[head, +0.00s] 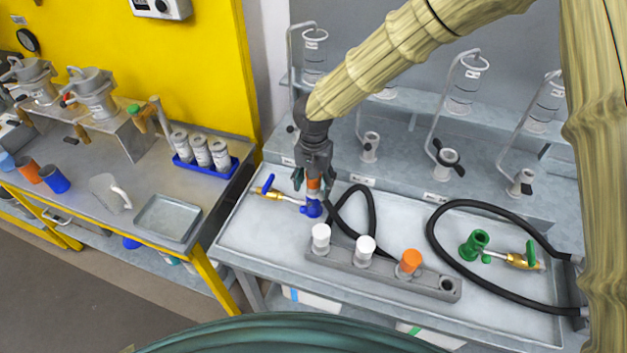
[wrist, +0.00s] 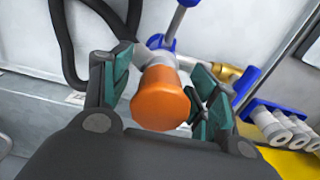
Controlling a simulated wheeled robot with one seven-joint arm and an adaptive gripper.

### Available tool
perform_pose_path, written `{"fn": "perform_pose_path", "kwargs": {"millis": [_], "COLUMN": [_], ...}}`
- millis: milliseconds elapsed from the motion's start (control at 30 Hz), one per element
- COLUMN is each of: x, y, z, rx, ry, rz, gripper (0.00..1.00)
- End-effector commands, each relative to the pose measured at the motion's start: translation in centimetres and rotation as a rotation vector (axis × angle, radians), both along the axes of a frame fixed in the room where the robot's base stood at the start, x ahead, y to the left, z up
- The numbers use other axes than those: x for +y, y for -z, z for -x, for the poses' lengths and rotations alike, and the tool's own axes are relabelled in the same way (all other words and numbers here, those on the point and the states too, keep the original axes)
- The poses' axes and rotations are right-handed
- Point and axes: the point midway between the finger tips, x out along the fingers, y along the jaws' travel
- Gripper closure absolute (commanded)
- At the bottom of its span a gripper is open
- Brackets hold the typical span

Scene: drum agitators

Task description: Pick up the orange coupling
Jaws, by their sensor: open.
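My gripper (head: 313,183) points down at the left part of the grey worktop, its teal fingers apart. In the wrist view my gripper (wrist: 162,78) has a finger on each side of an orange coupling (wrist: 160,98) with a pale grey body. That orange coupling (head: 314,184) also shows in the head view, just above a blue fitting (head: 311,209). I cannot tell whether the fingers touch it. Another orange-topped piece (head: 410,260) stands upright in the grey rack (head: 385,278) at the front.
Two white-topped pieces (head: 320,236) (head: 365,247) stand in the rack, whose right end has an open hole. Black hoses loop over the worktop (head: 262,232). A green fitting (head: 474,244) lies at right. Glassware on bent stands rises behind. A steel bench with a tray (head: 168,217) is at left.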

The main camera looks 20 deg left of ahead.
Motion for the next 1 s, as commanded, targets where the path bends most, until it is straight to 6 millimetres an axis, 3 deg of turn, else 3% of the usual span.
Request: {"fn": "perform_pose_path", "kwargs": {"millis": [267,600,1000], "x": [0.0,-0.01,0.0], "y": [0.18,0.16,-0.49], "z": [-0.03,-0.04,-0.13], "rx": [-0.001,-0.001,-0.003], "ry": [0.001,0.001,0.002], "rz": [0.0,0.0,-0.001], "gripper": [0.4,0.98,1.0]}}
